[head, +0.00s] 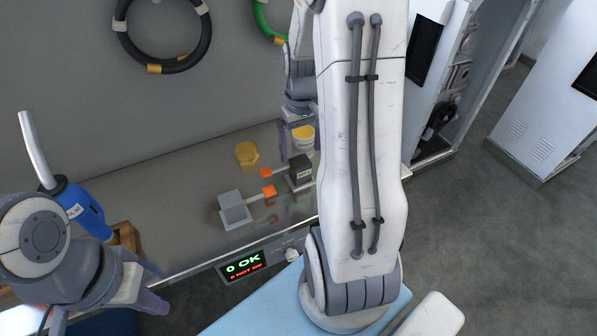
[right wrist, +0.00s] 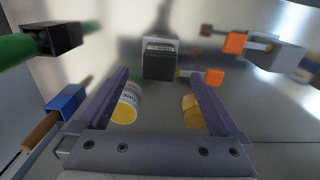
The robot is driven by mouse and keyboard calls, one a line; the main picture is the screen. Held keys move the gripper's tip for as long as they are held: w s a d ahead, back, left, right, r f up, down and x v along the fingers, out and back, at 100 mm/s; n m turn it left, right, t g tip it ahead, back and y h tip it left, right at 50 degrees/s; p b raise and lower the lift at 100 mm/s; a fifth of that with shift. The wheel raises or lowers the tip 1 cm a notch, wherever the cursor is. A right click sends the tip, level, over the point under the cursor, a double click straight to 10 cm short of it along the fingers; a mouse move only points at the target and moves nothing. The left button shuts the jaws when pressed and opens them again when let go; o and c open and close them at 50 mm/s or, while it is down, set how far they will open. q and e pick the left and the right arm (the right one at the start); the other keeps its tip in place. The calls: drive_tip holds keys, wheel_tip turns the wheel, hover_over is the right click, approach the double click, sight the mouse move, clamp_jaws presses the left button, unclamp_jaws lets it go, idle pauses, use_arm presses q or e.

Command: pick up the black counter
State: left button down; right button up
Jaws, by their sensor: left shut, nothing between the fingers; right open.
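The black counter (head: 300,173) is a small dark block standing upright on the metal work surface, left of my right arm in the head view. In the right wrist view the counter (right wrist: 159,66) shows a pale label or window near its top. My right gripper (right wrist: 158,80) is open, and the counter appears ahead of its purple fingers, in line with the gap between them. It looks apart from both fingers. My left gripper (head: 152,288) is shut and empty at the lower left of the head view, away from the counter.
A grey block (head: 233,209) with an orange-tipped rod (head: 268,191) stands left of the counter. A yellow hexagonal piece (head: 247,154) and a yellow-topped white cup (head: 303,136) stand behind. A blue tool (head: 80,212) is at left. A counting display (head: 243,265) is on the front edge.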

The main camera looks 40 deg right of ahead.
sight(302, 173)
wheel_tip(302, 173, down, 10)
drive_tip(key=shift+s+r, duration=0.15)
idle(0.3)
clamp_jaws()
drive_tip(key=shift+r, duration=0.1)
